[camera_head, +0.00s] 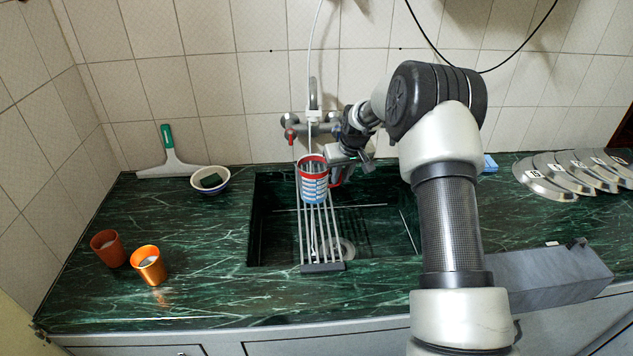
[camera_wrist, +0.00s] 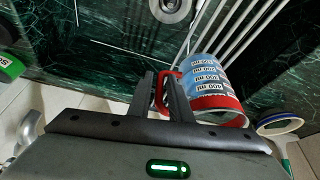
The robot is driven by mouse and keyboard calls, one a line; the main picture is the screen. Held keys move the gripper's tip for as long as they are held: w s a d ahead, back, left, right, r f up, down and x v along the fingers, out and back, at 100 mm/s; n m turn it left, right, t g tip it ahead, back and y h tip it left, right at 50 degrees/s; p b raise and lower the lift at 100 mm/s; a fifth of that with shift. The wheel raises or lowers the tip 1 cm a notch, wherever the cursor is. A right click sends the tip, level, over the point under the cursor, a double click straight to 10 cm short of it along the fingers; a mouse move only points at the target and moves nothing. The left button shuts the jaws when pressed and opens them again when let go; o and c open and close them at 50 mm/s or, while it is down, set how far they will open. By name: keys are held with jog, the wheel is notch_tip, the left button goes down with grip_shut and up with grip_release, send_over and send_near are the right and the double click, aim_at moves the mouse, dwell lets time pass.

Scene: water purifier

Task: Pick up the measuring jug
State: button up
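The measuring jug (camera_head: 313,188) has a blue-and-white printed body, a red rim and a red handle. It is at the wire rack over the sink; I cannot tell whether its base rests on the rack. It also shows right of centre in the wrist view (camera_wrist: 208,72), tilted in the picture. My gripper (camera_head: 337,172) is at the jug's handle side. In the wrist view my gripper (camera_wrist: 161,77) has its two fingers apart, with the red handle (camera_wrist: 159,92) between them. I see no clear grip on the handle.
The wire rack (camera_head: 322,266) spans the dark sink (camera_head: 270,220). A tap (camera_head: 314,112) stands behind. A bowl (camera_head: 221,186), a squeegee (camera_head: 168,158) and orange cups (camera_head: 149,266) (camera_head: 107,249) are left. Several metal discs (camera_head: 549,187) lie right.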

jog(key=shift+f, duration=0.1)
jog(key=shift+c, duration=0.4)
grip_shut()
jog(key=shift+r, duration=0.2)
